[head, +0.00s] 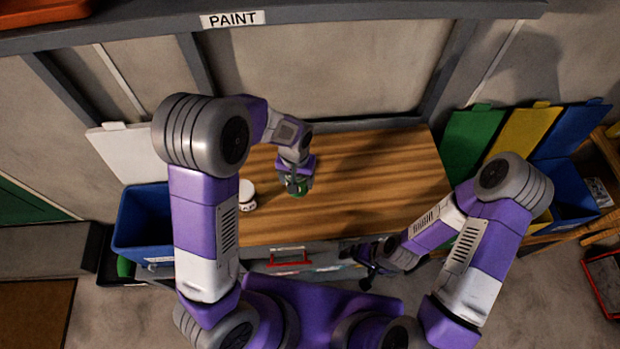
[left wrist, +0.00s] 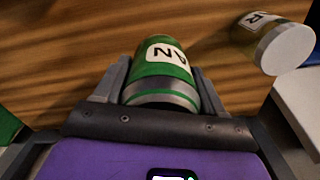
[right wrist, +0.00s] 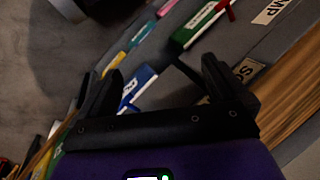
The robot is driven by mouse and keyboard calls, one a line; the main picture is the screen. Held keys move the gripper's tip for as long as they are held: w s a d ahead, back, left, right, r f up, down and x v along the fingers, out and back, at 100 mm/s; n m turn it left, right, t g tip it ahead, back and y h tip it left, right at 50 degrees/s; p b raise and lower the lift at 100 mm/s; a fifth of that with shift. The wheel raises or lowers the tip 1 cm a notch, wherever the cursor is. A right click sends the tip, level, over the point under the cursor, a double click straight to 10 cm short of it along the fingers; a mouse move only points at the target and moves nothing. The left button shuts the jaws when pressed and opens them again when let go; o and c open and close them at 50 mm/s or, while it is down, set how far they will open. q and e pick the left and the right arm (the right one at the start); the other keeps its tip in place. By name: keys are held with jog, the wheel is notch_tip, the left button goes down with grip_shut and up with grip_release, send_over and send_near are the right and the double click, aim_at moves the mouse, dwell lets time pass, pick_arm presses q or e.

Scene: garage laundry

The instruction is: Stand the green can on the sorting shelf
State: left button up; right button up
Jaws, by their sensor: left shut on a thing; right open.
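The green can (left wrist: 163,75) has a white label and sits between the fingers of my left gripper (left wrist: 162,90), which is shut on it. In the head view my left gripper (head: 297,184) is over the wooden bench top, with a little of the green can (head: 297,192) showing below it. I cannot tell whether the can touches the wood. The shelf (head: 330,12) with a PAINT sign runs across the top of the head view. My right gripper (head: 372,262) is open and empty in front of the bench; it also shows in the right wrist view (right wrist: 165,85).
A white-lidded can (head: 246,195) stands on the bench (head: 385,180), left of my left gripper; it also shows in the left wrist view (left wrist: 275,42). A blue bin (head: 140,225) is at the left, and coloured lids (head: 525,135) are at the right. The bench's right half is clear.

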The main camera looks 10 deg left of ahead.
pick_arm(q)
notch_tip(320, 180, down, 6)
jog(key=shift+f, duration=0.1)
jog(key=shift+w+f, duration=0.1)
jog(key=shift+f, duration=0.1)
jog(key=o, duration=0.6)
jog(key=shift+f+b, duration=0.1)
jog(key=shift+b, duration=0.2)
jog(key=shift+c, duration=0.2)
jog(key=o, duration=0.5)
jog(key=shift+c, duration=0.2)
jog(key=shift+r, duration=0.2)
notch_tip(320, 180, up, 12)
jog(key=shift+r+p, duration=0.1)
jog(key=shift+p, duration=0.5)
